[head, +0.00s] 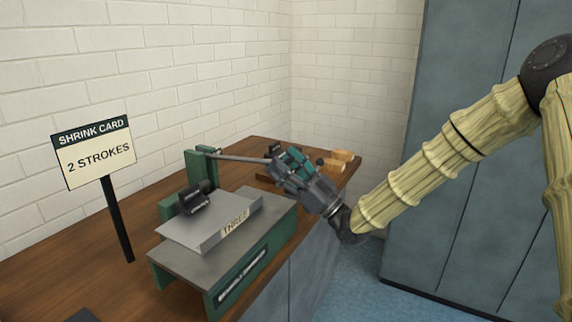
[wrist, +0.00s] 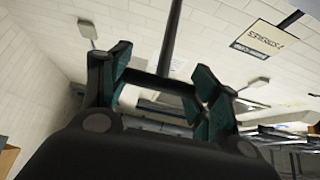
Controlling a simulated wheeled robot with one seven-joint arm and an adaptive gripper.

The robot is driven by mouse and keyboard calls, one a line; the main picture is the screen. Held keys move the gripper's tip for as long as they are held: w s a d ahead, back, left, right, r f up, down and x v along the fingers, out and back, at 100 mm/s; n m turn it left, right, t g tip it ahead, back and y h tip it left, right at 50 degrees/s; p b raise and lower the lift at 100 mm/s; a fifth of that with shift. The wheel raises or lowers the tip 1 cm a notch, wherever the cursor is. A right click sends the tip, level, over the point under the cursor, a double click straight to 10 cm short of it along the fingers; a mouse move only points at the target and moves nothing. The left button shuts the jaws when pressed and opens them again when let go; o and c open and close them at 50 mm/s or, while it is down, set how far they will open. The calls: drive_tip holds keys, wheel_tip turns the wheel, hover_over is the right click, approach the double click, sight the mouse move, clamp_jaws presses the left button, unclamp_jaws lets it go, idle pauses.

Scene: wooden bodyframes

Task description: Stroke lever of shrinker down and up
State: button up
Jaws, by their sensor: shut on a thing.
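The shrinker is a green machine (head: 199,170) on the wooden bench, with a long grey lever (head: 238,159) running right from its post, close to level. My gripper (head: 284,163) is at the lever's outer end and shut on it. In the wrist view the lever's dark rod (wrist: 172,38) rises from a dark cross-piece (wrist: 160,83) between the two teal-padded fingers of my gripper (wrist: 163,88). The exact contact of the pads is partly hidden.
A sign (head: 97,152) reading "SHRINK CARD 2 STROKES" stands on the bench (head: 85,255). A grey plate labelled "THREE" (head: 235,222) lies on a green-sided stand (head: 250,262). Wooden blocks (head: 342,156) lie behind my gripper. Blue-grey cabinets (head: 455,210) stand at the right.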

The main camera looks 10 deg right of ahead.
drive_tip(key=shift+s+f, duration=0.1)
drive_tip(key=shift+f, duration=0.3)
drive_tip(key=o, duration=1.4)
drive_tip(key=shift+o, duration=0.3)
drive_tip(key=shift+r, duration=0.15)
drive_tip(key=shift+d, duration=0.1)
drive_tip(key=v, duration=1.2)
